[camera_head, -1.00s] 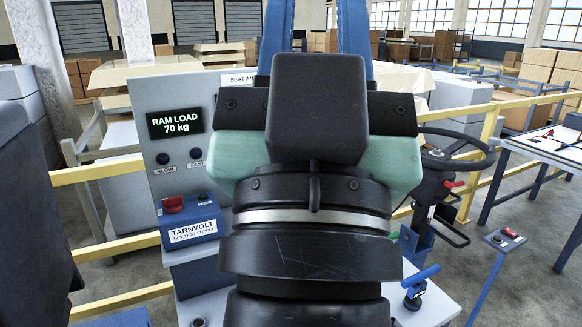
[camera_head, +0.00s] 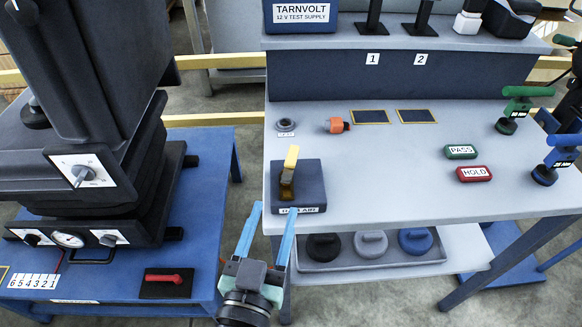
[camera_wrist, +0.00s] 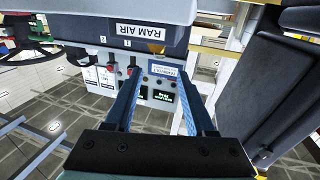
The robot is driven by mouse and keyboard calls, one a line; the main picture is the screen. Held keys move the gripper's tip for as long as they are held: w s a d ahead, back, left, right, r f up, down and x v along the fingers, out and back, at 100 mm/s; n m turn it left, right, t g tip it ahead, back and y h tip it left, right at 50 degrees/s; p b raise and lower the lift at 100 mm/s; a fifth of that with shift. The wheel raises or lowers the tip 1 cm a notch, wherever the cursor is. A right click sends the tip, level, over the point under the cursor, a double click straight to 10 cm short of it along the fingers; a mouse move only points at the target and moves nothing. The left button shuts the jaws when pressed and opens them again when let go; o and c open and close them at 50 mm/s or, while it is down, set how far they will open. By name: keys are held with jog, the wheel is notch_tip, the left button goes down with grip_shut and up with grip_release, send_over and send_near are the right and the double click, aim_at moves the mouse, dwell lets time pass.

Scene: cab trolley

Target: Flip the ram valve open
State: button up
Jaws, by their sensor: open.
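The ram valve is a dark box (camera_head: 312,182) with a yellow lever (camera_head: 291,160) standing up from it, at the front left edge of the grey table (camera_head: 400,190). Its front label is partly covered by my finger in the head view. In the wrist view the label (camera_wrist: 145,30) reads RAM AIR, and a bit of yellow lever (camera_wrist: 157,48) shows below the box. My gripper (camera_head: 275,208) is open and empty, its blue fingers pointing up toward the box's front from below and in front. Contact with the box cannot be told. The fingers also show in the wrist view (camera_wrist: 160,85).
A big black seat unit (camera_head: 85,130) stands on a blue table (camera_head: 205,200) at left. A lower shelf with several round weights (camera_head: 370,243) is right of my gripper. Green (camera_head: 515,105) and blue (camera_head: 560,155) handled tools stand at the table's right. The front middle is clear.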

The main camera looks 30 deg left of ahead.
aim_at(288, 167)
jog(key=p+x, duration=0.2)
jog(key=x, duration=1)
jog(key=shift+w+a+r+p, duration=0.1)
jog(key=shift+w+r+p, duration=0.1)
jog(key=shift+w+p, duration=0.2)
jog(key=shift+c, duration=0.2)
grip_shut()
dwell(0.7)
